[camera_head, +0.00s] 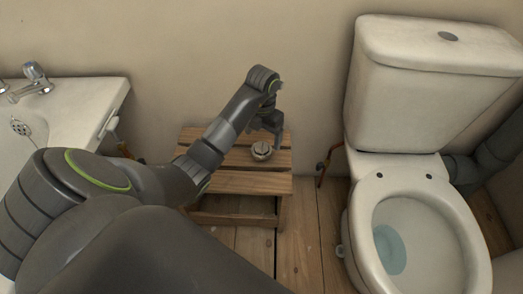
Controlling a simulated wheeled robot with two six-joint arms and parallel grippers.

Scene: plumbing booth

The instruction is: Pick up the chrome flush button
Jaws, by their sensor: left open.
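The chrome flush button (261,151) is a small round metallic piece with a split top. It rests on the slatted wooden stool (220,182) between the sink and the toilet. My left gripper (267,139) points down just above and behind the button, very close to it in the picture. It is open and does not hold the button. Whether a finger touches the button cannot be told. My left arm hides part of the stool's left side. My right gripper is not in view.
A white toilet (415,180) stands on the right, with a dark oval (449,36) on its cistern lid. A white sink (75,105) with a chrome tap (36,78) is on the left. The wall is close behind the stool. Bare plank floor (305,235) lies right of the stool.

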